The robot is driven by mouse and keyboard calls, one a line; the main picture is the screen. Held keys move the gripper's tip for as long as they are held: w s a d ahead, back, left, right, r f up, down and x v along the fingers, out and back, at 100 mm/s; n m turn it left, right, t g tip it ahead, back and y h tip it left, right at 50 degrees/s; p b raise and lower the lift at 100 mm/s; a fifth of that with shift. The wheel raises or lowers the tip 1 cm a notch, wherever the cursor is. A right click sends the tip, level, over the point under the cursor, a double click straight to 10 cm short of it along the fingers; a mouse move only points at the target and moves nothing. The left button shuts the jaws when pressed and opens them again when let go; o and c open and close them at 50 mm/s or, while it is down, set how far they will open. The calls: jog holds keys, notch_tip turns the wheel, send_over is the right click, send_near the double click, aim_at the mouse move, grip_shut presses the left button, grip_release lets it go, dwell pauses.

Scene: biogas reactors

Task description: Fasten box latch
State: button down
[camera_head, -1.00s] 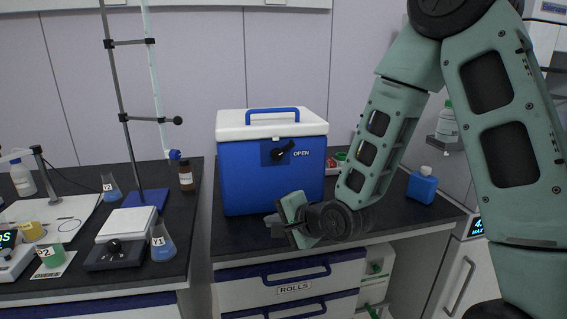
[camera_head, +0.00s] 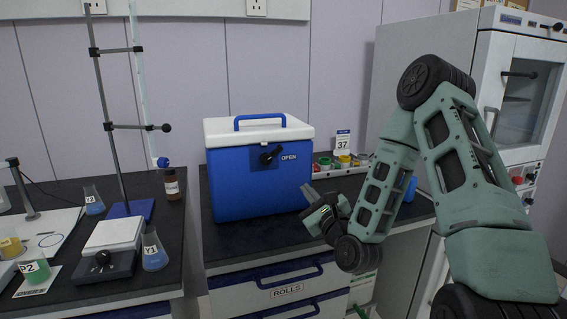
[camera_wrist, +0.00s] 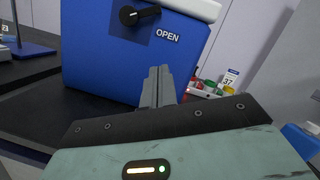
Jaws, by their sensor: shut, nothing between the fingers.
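A blue cooler box (camera_head: 245,188) with a white lid (camera_head: 258,131) and blue handle stands on the dark bench, lid down. Its black latch (camera_head: 271,154) sits on a dark blue plate on the front, beside the word OPEN. The latch knob points up to the right in the head view. In the wrist view the box (camera_wrist: 110,60) fills the upper left, with the latch (camera_wrist: 140,15) near the top edge. My gripper (camera_head: 306,190) is low at the right front of the box, apart from the latch. Its fingers (camera_wrist: 158,75) are together and empty.
A tray with several coloured caps and a 37 card (camera_head: 342,142) stands right of the box. A blue bottle (camera_head: 410,189) is partly behind my arm. Left are a flask (camera_head: 154,252), a scale (camera_head: 111,236) and a burette stand (camera_head: 118,110). Drawers (camera_head: 283,292) lie below.

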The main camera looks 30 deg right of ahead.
aim_at(271, 154)
jog(key=p+x, duration=0.2)
jog(key=x, duration=0.8)
jog(key=shift+w+r+p, duration=0.2)
jog(key=shift+r+p, duration=0.05)
jog(key=shift+p, duration=0.15)
jog(key=a+r, duration=0.1)
jog(key=r+p, duration=0.1)
jog(key=shift+a+r, duration=0.3)
jog(key=shift+a, duration=0.05)
jog(key=shift+w+a+r, duration=0.1)
jog(key=shift+r, duration=0.1)
jog(key=shift+n, duration=0.3)
jog(key=shift+r, duration=0.15)
